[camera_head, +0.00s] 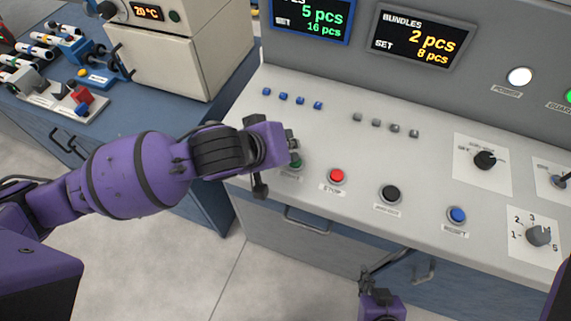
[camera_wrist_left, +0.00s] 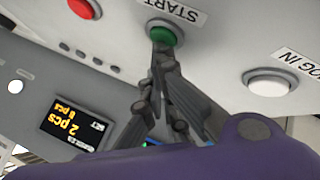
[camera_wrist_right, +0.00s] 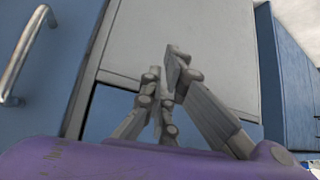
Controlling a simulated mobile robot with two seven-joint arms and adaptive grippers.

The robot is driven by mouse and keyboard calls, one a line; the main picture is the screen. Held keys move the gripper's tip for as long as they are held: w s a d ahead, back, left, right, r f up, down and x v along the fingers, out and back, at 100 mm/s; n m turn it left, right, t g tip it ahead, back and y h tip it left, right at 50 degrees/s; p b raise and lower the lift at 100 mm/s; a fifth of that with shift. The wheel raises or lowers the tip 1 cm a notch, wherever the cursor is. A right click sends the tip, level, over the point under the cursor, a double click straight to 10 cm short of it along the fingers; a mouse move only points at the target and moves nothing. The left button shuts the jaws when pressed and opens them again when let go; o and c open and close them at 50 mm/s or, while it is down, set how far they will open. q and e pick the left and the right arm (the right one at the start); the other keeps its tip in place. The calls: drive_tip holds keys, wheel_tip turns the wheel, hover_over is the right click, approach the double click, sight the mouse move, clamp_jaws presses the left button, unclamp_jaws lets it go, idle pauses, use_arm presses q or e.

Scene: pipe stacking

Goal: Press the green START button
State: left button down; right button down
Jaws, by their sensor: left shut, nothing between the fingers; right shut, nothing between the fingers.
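The green START button (camera_head: 294,165) is on the sloped white control panel (camera_head: 330,115). In the head view my left gripper (camera_head: 292,150) partly hides it. In the left wrist view the green button (camera_wrist_left: 161,36) shows just beyond the fingertips of my left gripper (camera_wrist_left: 163,58), with the START label above it. The fingers are shut and empty, and their tips are at or very close to the button; I cannot tell whether they touch. My right gripper (camera_head: 366,272) is shut and empty, low in front of the console. It also shows in the right wrist view (camera_wrist_right: 166,60).
The red STOP button (camera_head: 337,176) is right of START, then a black button (camera_head: 390,194) and a blue RESET button (camera_head: 457,215). A white LOG IN button (camera_wrist_left: 268,82) is on the other side. A drawer handle (camera_head: 306,220) sticks out below the panel.

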drive_tip(key=shift+r, duration=0.15)
idle(0.3)
use_arm(q)
drive_tip(key=shift+r+p, duration=0.2)
drive_tip(key=shift+p, duration=0.1)
drive_tip(key=shift+r+p, duration=0.45)
drive_tip(key=shift+r, duration=0.1)
use_arm(e)
drive_tip(key=w+r, duration=0.2)
drive_tip(key=shift+w+r+t, duration=0.1)
drive_tip(key=shift+r+t, duration=0.2)
